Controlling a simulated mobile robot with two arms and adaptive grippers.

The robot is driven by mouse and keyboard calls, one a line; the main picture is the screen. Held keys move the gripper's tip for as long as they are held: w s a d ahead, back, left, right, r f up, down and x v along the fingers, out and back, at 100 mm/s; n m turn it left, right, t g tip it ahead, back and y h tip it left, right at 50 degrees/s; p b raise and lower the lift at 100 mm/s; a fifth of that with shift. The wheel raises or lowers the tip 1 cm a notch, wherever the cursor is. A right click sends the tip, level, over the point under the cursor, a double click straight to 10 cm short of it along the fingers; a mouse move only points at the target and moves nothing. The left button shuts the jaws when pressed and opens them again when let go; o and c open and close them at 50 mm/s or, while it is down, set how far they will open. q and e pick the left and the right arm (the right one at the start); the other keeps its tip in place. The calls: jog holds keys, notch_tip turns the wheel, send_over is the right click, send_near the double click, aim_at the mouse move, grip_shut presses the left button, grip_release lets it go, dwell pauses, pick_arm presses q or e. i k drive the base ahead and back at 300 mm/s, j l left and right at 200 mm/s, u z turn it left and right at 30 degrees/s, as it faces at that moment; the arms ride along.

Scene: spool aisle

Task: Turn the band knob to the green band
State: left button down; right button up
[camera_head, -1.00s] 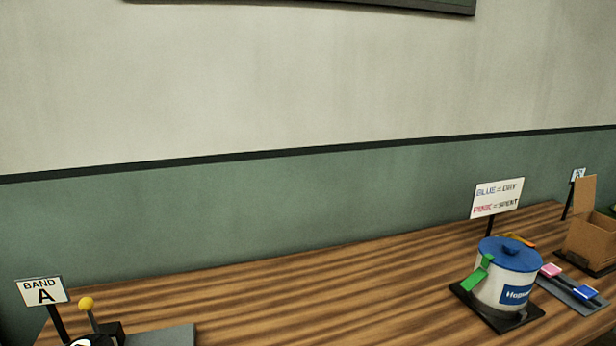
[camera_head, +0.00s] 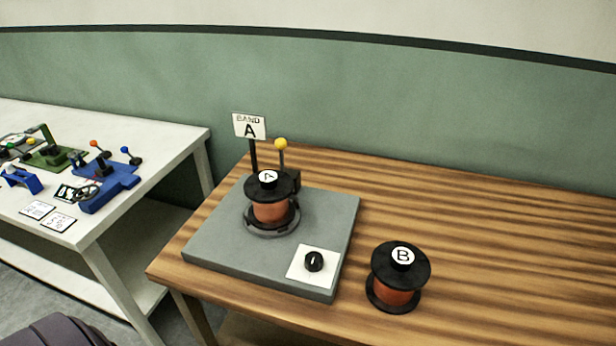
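The band knob (camera_head: 313,261) is a small black dial with a light pointer mark, on a white square plate (camera_head: 301,274). The plate sits at the front right of a grey base (camera_head: 222,252) on the wooden table. No green band can be made out around the knob at this size. Spool A (camera_head: 270,211), orange-red with black flanges, stands upright on the base behind the knob. A yellow-tipped lever (camera_head: 281,145) and a "BAND A" sign (camera_head: 249,126) rise behind it. Neither of my grippers is in view.
Spool B (camera_head: 397,284) stands on the wooden table (camera_head: 500,240) just right of the base. The table right of it is clear. A white table (camera_head: 150,135) with a blue device (camera_head: 115,180) and a green device (camera_head: 50,155) stands at left, across a gap.

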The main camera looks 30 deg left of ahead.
aim_at(314, 262)
jog(key=u, duration=1.15)
